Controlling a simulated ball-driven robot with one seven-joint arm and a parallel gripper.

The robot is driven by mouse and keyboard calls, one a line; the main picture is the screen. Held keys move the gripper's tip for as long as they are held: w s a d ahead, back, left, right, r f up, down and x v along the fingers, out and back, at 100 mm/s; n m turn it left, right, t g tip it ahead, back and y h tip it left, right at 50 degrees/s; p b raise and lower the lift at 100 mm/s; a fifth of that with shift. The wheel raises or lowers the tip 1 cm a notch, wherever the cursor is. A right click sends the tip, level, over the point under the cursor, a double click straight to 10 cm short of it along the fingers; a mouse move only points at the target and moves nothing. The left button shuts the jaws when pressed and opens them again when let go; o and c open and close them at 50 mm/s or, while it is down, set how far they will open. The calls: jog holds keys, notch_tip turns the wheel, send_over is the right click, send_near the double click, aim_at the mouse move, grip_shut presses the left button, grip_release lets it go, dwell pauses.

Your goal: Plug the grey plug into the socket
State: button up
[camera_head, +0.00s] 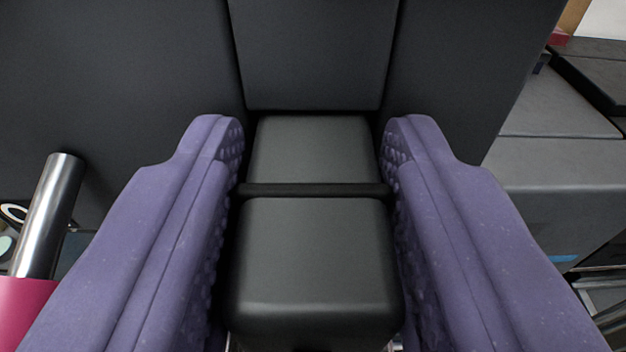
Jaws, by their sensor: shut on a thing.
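My gripper (315,155) has two purple padded fingers, one on each side of the picture. They are shut on the grey plug (315,255), a dark rounded block with a thin black band across it. The plug points away from me, lined up between the fingers. Just beyond its far end is a large dark grey body with a narrower middle panel (312,55) between two seams. The plug's far end is very close to this panel's lower edge; I cannot tell whether they touch. No socket opening can be made out clearly.
A shiny metal cylinder (50,215) with a pink base (22,308) stands at the left, outside the left finger. Grey box-like blocks (560,165) are at the right. The dark body fills the space ahead.

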jog(key=o, duration=1.2)
jog(key=shift+w, duration=0.1)
jog(key=shift+c, duration=0.2)
jog(key=s+r, duration=0.1)
jog(key=s, duration=0.6)
jog(key=shift+s+a, duration=0.15)
jog(key=shift+s, duration=0.2)
jog(key=shift+r, duration=0.1)
jog(key=shift+c, duration=0.5)
